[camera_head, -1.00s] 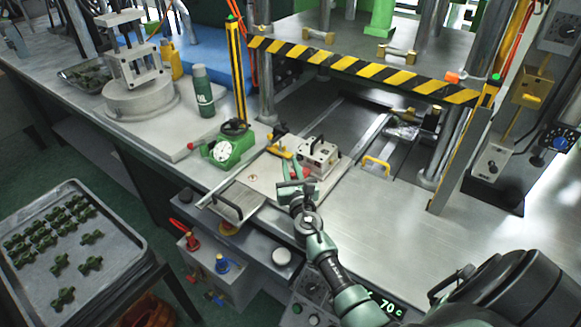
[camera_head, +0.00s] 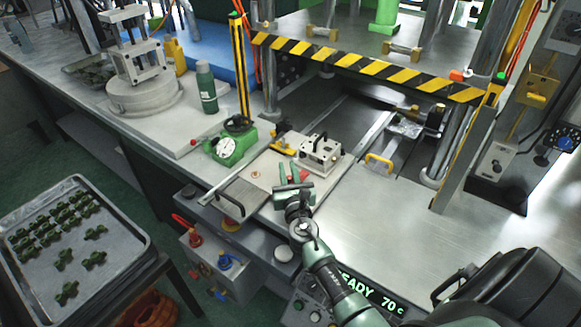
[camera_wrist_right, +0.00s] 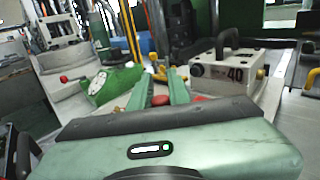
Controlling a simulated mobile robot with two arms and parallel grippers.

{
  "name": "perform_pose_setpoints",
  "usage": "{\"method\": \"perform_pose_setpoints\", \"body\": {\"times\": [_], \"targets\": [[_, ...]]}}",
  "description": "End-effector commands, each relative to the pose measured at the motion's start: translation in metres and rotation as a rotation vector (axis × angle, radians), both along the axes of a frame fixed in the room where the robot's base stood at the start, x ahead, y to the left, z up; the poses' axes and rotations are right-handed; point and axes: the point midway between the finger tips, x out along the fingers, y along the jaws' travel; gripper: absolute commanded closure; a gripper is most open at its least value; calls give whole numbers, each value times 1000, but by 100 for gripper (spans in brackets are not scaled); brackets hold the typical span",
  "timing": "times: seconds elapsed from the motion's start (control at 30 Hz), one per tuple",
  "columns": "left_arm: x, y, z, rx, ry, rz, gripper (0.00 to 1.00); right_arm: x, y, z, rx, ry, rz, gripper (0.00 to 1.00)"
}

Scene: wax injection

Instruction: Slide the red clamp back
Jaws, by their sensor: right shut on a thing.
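The red clamp (camera_head: 283,172) lies on the light plate in front of the white mould block (camera_head: 322,153); only small red parts show around my fingers. My right gripper (camera_head: 293,173) reaches in from the lower right and is shut on the red clamp. In the right wrist view, the green fingers (camera_wrist_right: 161,88) have red (camera_wrist_right: 160,100) between them and more red (camera_wrist_right: 196,98) just right of them. The block marked 40 (camera_wrist_right: 230,70) stands to their right. The wide gripper body hides much of the clamp. My left gripper is out of view.
A yellow clamp (camera_head: 284,149) sits left of the block. A green dial gauge (camera_head: 226,147) and a green bottle (camera_head: 206,88) stand further left. The striped press bar (camera_head: 365,68) spans above the bed. The metal table on the right (camera_head: 390,220) is clear.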

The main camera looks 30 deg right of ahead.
Motion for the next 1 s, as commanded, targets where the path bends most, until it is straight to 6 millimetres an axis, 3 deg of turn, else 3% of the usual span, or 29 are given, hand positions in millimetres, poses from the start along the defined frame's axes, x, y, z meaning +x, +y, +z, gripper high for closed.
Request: {"method": "perform_pose_setpoints", "body": {"times": [0.07,0.1,0.17,0.53,1.0], "targets": [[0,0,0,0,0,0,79,0,3,-3,4,4,7,100],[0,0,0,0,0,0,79,0,3,-3,4,4,7,74],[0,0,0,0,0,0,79,0,3,-3,3,4,6,61],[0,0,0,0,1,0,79,-4,3,-2,2,3,4,61],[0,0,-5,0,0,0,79,-67,31,-3,2,4,6,61]]}}
